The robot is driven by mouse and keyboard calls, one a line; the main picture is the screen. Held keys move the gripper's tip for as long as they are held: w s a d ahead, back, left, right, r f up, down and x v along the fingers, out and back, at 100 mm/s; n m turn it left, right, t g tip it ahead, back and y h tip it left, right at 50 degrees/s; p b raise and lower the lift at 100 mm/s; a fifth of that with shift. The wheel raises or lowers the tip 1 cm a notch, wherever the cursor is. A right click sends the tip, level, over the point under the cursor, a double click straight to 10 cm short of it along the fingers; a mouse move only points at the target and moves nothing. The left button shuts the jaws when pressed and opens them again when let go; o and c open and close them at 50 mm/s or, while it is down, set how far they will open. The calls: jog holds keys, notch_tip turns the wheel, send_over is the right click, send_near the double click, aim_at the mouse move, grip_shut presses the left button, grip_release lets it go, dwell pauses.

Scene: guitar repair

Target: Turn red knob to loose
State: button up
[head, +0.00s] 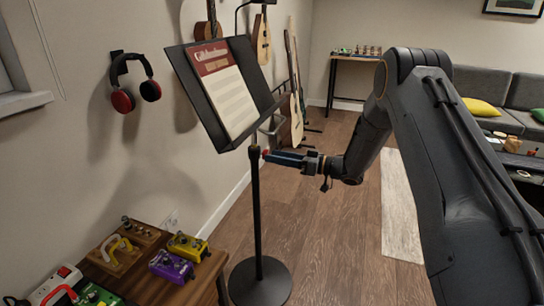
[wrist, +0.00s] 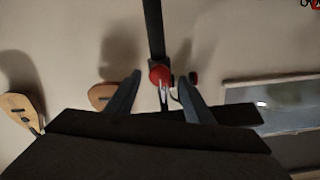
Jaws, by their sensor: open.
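The red knob (head: 265,153) sits on the upper pole of the black music stand (head: 256,205), just under its tilted desk. In the wrist view the knob (wrist: 160,75) lies between the tips of my gripper's two fingers (wrist: 160,76), with a visible gap on each side. In the head view my gripper (head: 283,158) comes in from the right, about level, with its tips at the knob. It is open and holds nothing. Contact with the knob cannot be made out.
The desk (head: 190,98) holds a red and white sheet (head: 226,90) close above my gripper. The stand's round base (head: 260,282) is on the floor. A wooden table with pedals (head: 172,266) stands at the lower left. Red headphones (head: 123,101) hang on the wall. Floor to the right is open.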

jog(key=shift+x, duration=1.2)
jog(key=c, duration=1.1)
jog(key=shift+o, duration=0.2)
